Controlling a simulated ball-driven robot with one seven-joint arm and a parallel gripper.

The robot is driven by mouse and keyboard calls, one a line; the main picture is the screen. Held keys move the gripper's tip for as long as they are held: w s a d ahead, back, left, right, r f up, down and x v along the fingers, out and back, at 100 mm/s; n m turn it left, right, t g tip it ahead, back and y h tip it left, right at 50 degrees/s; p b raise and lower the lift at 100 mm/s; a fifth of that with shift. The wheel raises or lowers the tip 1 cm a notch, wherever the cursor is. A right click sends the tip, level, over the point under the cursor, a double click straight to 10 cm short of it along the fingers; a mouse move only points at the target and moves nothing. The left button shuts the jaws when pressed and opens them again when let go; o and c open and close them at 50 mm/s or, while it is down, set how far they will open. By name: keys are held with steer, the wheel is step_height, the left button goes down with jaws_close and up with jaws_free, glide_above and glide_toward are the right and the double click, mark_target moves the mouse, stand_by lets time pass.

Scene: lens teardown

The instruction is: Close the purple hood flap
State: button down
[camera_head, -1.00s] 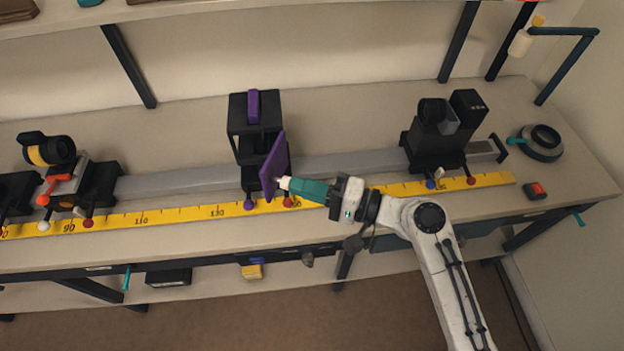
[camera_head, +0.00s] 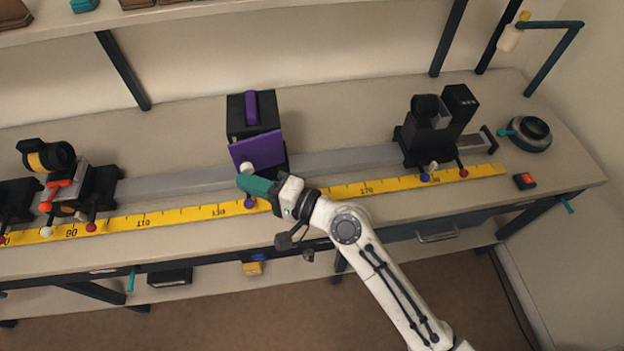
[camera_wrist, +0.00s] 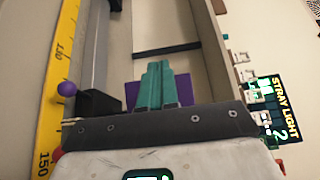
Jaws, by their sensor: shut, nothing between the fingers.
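The black hood (camera_head: 237,120) stands on the rail and has a purple handle (camera_head: 251,106) on top. Its purple flap (camera_head: 260,148) lies across the front of the hood and hides its opening. I cannot tell whether the flap is flush or a small gap is left. My gripper (camera_head: 247,171) is at the flap's lower left corner, close to or touching it. In the wrist view the green fingers (camera_wrist: 157,68) are together and empty, and the purple flap (camera_wrist: 131,93) shows partly behind them.
A grey rail (camera_head: 335,160) runs along the bench, with a yellow ruler (camera_head: 390,184) in front. A black lens carriage (camera_head: 425,135) stands to the right and another holder (camera_head: 85,185) to the left. A purple knob (camera_head: 249,203) sits below my gripper.

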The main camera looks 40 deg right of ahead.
steer(key=shift+d+x, duration=0.25)
steer(key=shift+x, duration=1.2)
steer(key=shift+w, duration=0.15)
